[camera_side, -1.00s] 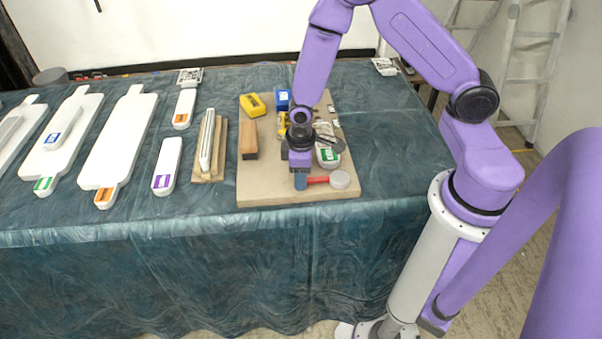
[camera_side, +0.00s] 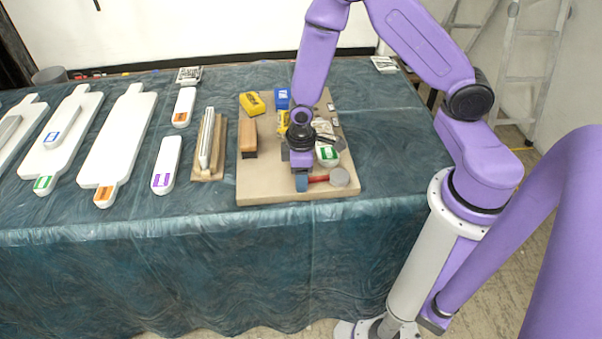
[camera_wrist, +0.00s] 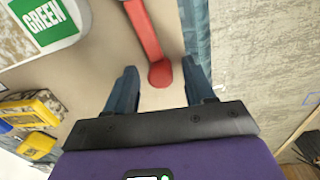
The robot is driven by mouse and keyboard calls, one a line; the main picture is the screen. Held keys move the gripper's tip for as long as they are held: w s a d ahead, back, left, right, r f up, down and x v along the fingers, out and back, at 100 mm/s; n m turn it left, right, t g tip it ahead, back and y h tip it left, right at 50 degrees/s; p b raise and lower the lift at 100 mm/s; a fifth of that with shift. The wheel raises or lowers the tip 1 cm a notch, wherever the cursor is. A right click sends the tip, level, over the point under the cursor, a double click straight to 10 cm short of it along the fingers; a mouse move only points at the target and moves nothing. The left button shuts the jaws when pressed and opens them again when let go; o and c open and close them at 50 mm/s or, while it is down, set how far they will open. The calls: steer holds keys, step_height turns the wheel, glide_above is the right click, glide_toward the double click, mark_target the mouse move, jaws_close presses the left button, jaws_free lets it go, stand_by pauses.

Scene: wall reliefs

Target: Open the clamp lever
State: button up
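The red clamp lever (camera_side: 319,179) lies low over the front part of the beige board, with a round grey disc (camera_side: 339,176) at its right end. In the wrist view the lever (camera_wrist: 145,28) runs down from the top edge to a rounded red end between my fingertips. My gripper (camera_wrist: 159,70) is open, with one blue finger on each side of that red end and gaps visible on both sides. In the side view my gripper (camera_side: 302,183) points down at the lever's left end. The wrist view does not show the disc.
The beige board (camera_side: 270,190) also holds a white block with a green label (camera_side: 327,156), a yellow block (camera_side: 252,104), a blue block (camera_side: 282,98) and a wooden-topped block (camera_side: 248,136). White boards (camera_side: 118,140) lie on the table to the left.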

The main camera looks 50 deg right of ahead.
step_height(320, 180, up, 17)
steer(key=shift+s+a+r, duration=0.15)
steer(key=shift+a+r, duration=0.05)
stand_by(0.8)
steer(key=s+r+n, duration=0.2)
steer(key=s, duration=0.8)
steer(key=s+r+n, duration=0.2)
steer(key=s+r, duration=0.1)
steer(key=s, duration=0.7)
steer(key=shift+d+n+y, duration=0.15)
steer(key=shift+n+y, duration=0.15)
steer(key=shift+y, duration=0.1)
steer(key=shift+w, duration=0.1)
stand_by(0.6)
